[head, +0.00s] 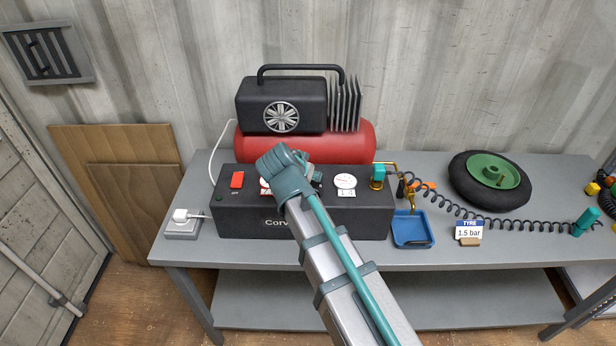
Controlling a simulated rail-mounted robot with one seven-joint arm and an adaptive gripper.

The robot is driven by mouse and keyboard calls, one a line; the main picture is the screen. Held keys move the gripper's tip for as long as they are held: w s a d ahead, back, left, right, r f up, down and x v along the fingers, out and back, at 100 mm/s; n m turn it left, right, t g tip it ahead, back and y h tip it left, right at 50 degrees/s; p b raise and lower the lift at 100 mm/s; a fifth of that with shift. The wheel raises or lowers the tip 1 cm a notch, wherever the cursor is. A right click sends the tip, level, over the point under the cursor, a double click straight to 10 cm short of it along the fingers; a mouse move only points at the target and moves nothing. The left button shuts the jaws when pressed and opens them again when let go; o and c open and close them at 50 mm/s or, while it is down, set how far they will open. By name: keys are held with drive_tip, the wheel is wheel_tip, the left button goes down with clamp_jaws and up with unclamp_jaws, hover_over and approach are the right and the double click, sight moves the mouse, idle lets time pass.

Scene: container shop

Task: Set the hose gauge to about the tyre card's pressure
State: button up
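The compressor's black front panel (360,222) carries a red switch (237,180) and a right-hand white dial gauge (345,182). The gauge's needle is too small to read. A left dial (264,184) is mostly hidden behind my arm. The tyre card (469,231) reads 1.5 bar and stands on the bench. My gripper (314,173) is at the panel, between the two dials. My own wrist covers most of it, so its fingers, any grip and whatever lies behind are hidden. A teal-handled brass valve (378,175) is at the panel's right end.
The red tank (360,143) and black motor housing (290,105) stand behind the panel. A blue tray (413,230), coiled black hose (465,211) and green-hubbed tyre (489,180) are to the right. A plugged socket block (183,229) is at left.

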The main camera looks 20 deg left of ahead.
idle(0.4)
drive_tip(key=o, duration=1.2)
drive_tip(key=shift+c, duration=0.2)
drive_tip(key=v, duration=1.2)
drive_tip(key=shift+a+f, duration=0.1)
drive_tip(key=shift+a, duration=0.05)
